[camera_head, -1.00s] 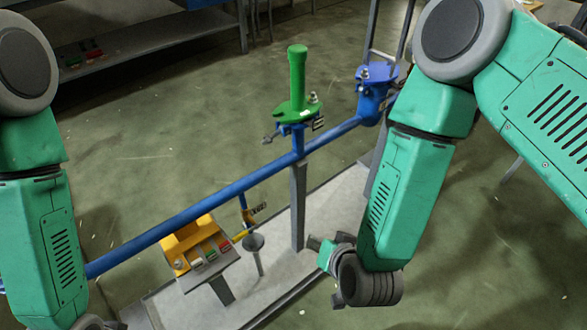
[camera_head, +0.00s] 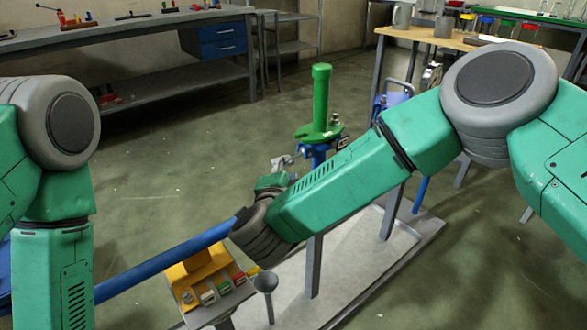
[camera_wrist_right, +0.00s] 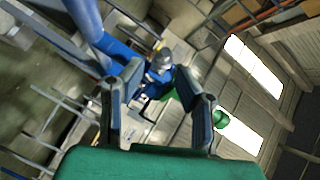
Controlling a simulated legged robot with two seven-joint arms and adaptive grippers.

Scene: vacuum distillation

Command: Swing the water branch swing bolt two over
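The green water branch (camera_head: 321,95) stands upright with its flange (camera_head: 314,134) on the blue pipe (camera_head: 165,261). A swing bolt (camera_head: 335,121) shows at the flange's right side; I cannot tell its number. My right gripper (camera_head: 284,161) is at the left of the joint, just below the flange. In the right wrist view the right gripper (camera_wrist_right: 160,75) is open, its fingers apart on either side of a metal nut or bolt end (camera_wrist_right: 163,57) at the blue joint; contact is unclear. The green branch top (camera_wrist_right: 221,118) shows past the right finger. My left gripper is out of view.
A blue fitting (camera_head: 391,97) is behind my right arm. Benches (camera_head: 150,29) stand at the back. The floor between is clear.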

